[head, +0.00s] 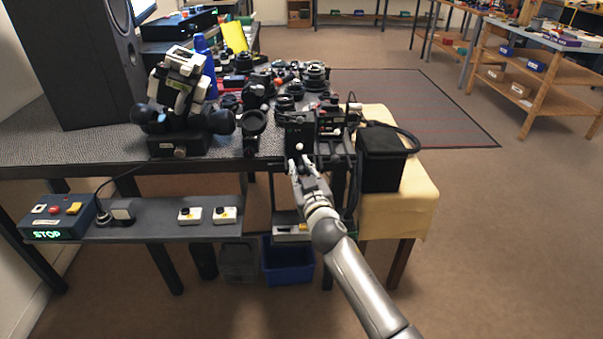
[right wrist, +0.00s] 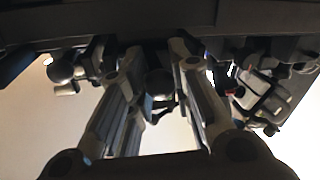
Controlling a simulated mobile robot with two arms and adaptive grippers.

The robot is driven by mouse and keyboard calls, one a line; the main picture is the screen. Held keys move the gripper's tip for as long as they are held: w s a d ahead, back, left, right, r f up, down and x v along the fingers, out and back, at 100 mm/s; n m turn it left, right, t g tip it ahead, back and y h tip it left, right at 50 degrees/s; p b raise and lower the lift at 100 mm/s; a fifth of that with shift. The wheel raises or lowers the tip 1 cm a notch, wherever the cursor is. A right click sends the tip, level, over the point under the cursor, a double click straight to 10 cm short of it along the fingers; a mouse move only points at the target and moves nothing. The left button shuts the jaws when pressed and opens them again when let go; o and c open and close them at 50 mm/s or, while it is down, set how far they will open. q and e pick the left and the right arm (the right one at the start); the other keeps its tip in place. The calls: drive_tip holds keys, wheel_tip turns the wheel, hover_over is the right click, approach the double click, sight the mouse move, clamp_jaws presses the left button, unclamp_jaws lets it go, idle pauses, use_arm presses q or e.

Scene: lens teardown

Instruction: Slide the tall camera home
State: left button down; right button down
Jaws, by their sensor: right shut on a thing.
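A tall black boxy body (head: 299,130), which looks like the tall camera, stands upright at the front edge of the dark bench. It has a small pale knob on its near face. My right gripper (head: 300,163) is at the lower front of this body, coming from the near side. In the right wrist view its fingers (right wrist: 160,70) close on a small dark rounded part (right wrist: 158,85) beneath a dark edge. The fingers hide much of the contact. Whether the camera is fully seated cannot be told. My left gripper is not in view.
A black box-like case (head: 383,158) sits just right of the gripper on a yellow-covered table (head: 415,200). Lenses and camera parts crowd the bench behind. A lower shelf (head: 155,228) with a STOP box (head: 55,218) is at left. A blue bin (head: 287,262) stands below.

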drive_tip(key=c, duration=1.3)
unclamp_jaws()
drive_tip(key=shift+o, duration=0.2)
drive_tip(key=shift+s, duration=0.1)
drive_tip(key=shift+s+d+f, duration=0.1)
drive_tip(key=shift+s+d, duration=0.15)
drive_tip(key=shift+s, duration=0.4)
drive_tip(key=v, duration=0.6)
drive_tip(key=shift+s, duration=0.25)
drive_tip(key=shift+a, duration=0.1)
